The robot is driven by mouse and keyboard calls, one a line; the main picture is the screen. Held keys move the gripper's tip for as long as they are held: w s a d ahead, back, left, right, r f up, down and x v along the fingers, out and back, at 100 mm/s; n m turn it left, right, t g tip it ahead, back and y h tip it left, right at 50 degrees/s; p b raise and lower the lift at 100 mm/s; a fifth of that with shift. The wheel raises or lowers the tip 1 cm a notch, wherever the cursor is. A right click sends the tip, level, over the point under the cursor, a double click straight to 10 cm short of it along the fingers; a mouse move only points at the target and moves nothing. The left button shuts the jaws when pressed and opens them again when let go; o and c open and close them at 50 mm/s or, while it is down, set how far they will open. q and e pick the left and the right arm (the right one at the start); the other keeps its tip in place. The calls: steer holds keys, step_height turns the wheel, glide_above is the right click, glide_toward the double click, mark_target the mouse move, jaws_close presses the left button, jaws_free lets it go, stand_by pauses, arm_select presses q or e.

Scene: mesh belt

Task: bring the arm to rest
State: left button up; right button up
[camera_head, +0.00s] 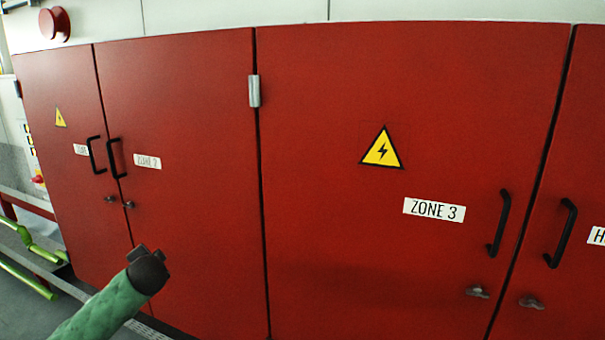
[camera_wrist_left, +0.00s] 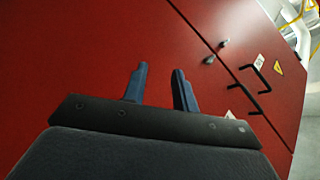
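My left arm, in a green sleeve, comes in from the lower left of the head view and ends in the dark left gripper (camera_head: 148,252) in front of the red cabinet doors (camera_head: 190,225). In the left wrist view two blue-grey fingers of the left gripper (camera_wrist_left: 159,72) stand apart with nothing between them. The red door (camera_wrist_left: 70,50) fills the background behind them; I cannot tell the distance to it. My right gripper shows in neither view.
The red cabinets have black handles (camera_head: 498,222), small latches (camera_head: 477,292), a hinge (camera_head: 254,91) and a yellow warning sign (camera_head: 381,149). A label (camera_head: 434,209) reads ZONE 3. Green-yellow rails (camera_head: 28,278) stand at the lower left by the grey floor.

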arm_select(q)
steer(key=s+d+f+n+g+h, duration=0.1)
steer(key=s+d+f+g+h, duration=0.1)
steer(key=s+d+f, duration=0.6)
steer(key=s+d+f+g+h, duration=0.1)
steer(key=s+d+f+h, duration=0.15)
steer(key=s+d, duration=0.5)
steer(key=s+d+f+n+g+h, duration=0.1)
steer(key=s+d+f+g, duration=0.1)
steer(key=s+d+f, duration=0.65)
steer(key=s+d+f+g, duration=0.1)
steer(key=s+f, duration=0.2)
steer(key=s, duration=0.5)
steer(key=s+d+f+n+g+h, duration=0.1)
steer(key=s+f, duration=0.3)
steer(key=s, duration=0.5)
steer(key=s+d+f+n+g+h, duration=0.1)
steer(key=s+f+g, duration=0.1)
steer(key=s, duration=0.6)
steer(key=shift+s+d+f+g, duration=0.25)
steer(key=shift+d+f+g, duration=0.15)
steer(key=shift+f, duration=0.5)
